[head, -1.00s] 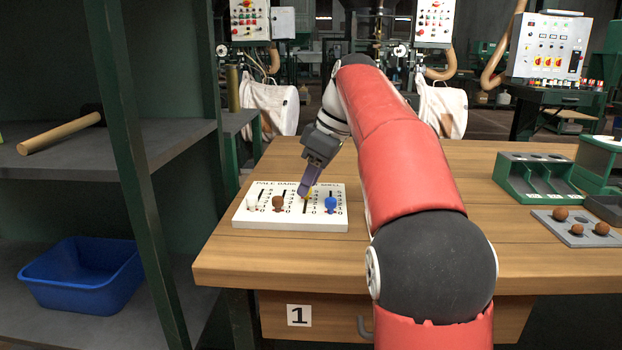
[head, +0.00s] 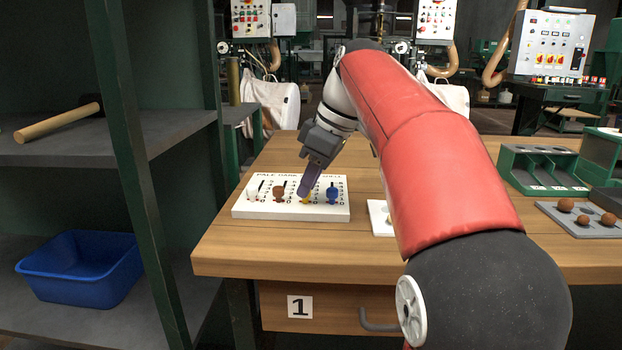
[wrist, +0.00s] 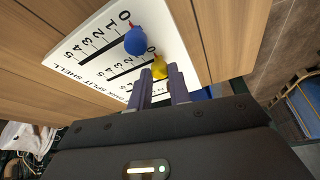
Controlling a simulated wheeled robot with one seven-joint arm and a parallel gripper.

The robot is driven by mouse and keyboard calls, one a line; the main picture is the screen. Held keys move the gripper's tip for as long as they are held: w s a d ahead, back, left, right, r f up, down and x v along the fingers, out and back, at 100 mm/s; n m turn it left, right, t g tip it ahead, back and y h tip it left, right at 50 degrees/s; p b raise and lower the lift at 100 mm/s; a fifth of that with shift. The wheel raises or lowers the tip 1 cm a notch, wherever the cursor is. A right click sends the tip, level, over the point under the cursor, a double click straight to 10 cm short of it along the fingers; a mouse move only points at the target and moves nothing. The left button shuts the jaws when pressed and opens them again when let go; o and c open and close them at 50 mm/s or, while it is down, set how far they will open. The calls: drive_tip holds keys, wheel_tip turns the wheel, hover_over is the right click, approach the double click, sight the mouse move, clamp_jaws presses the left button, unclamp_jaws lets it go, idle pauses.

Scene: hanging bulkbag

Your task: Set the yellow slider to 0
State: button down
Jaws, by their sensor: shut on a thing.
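A white slider board (head: 243,212) lies on the bench, with white (head: 253,191), brown (head: 279,193), yellow (head: 307,199) and blue (head: 332,194) knobs. My gripper (head: 307,193) reaches down to the yellow slider. In the wrist view the yellow knob (wrist: 158,68) sits between the tips of the purple fingers (wrist: 161,76), which are shut on it.
The wooden bench (head: 250,250) is clear in front of the board. A white piece (head: 379,215) lies right of the board, partly behind my arm. A green bin (head: 540,170) and a grey tray with brown balls (head: 565,232) are at the right.

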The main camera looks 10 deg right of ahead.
drive_tip(key=shift+s, duration=0.15)
drive_tip(key=c, duration=1.3)
unclamp_jaws()
drive_tip(key=shift+s+a, duration=0.1)
drive_tip(key=p+v, duration=0.2)
drive_tip(key=v, duration=0.6)
drive_tip(key=shift+p, duration=0.4)
drive_tip(key=shift+f, duration=0.1)
